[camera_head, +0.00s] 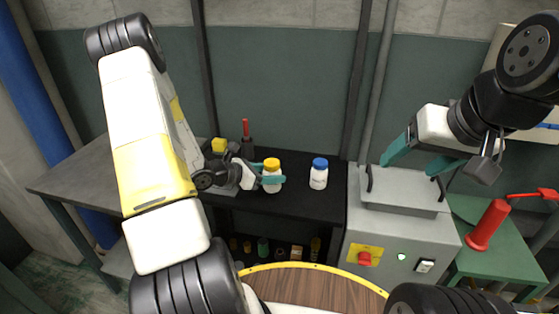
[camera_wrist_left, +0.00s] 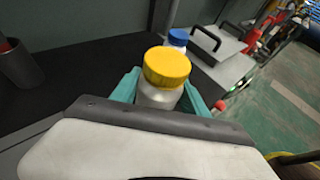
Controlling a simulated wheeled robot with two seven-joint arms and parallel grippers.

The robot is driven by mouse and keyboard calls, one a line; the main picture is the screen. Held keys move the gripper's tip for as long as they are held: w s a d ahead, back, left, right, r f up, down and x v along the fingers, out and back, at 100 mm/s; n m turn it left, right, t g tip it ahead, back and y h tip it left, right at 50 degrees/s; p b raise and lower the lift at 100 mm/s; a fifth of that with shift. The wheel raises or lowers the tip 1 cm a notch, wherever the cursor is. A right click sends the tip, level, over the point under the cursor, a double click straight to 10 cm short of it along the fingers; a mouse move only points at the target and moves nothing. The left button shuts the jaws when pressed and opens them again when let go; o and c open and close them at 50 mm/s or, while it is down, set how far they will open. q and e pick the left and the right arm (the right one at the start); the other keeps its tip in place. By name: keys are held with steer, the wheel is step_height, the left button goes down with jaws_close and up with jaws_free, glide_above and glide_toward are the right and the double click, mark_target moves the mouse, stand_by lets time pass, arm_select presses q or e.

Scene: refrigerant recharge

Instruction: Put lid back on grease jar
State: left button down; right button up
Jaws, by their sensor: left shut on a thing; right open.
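A pale jar with a yellow lid (camera_head: 271,164) stands at the black bench; in the left wrist view its yellow lid (camera_wrist_left: 167,66) sits on top of the silver-white jar body (camera_wrist_left: 158,96). My left gripper (camera_head: 270,178) is shut on this jar, with its teal fingers on either side of the body below the lid. A second white jar with a blue lid (camera_head: 319,174) stands upright to the right, apart from the gripper. My right gripper (camera_head: 421,158) is open and empty above the grey cabinet. I cannot tell which jar holds grease.
A dark holder with a red-handled tool (camera_head: 246,138) and a yellow block (camera_head: 218,145) are behind my left gripper. The grey cabinet (camera_head: 392,225) with a handled lid stands right of the bench. A red cylinder (camera_head: 487,225) is on the green table. Bench space right of the blue-lidded jar is clear.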

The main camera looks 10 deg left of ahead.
arm_select(q)
steer(key=w+a, duration=0.2)
steer(key=w, duration=0.5)
steer(key=shift+f, duration=0.3)
steer(key=shift+w, duration=0.15)
steer(key=shift+w+a, duration=0.15)
steer(key=shift+w, duration=0.2)
steer(key=shift+f, duration=1.8)
steer(key=shift+f, duration=0.1)
steer(key=c, duration=0.6)
jaws_free()
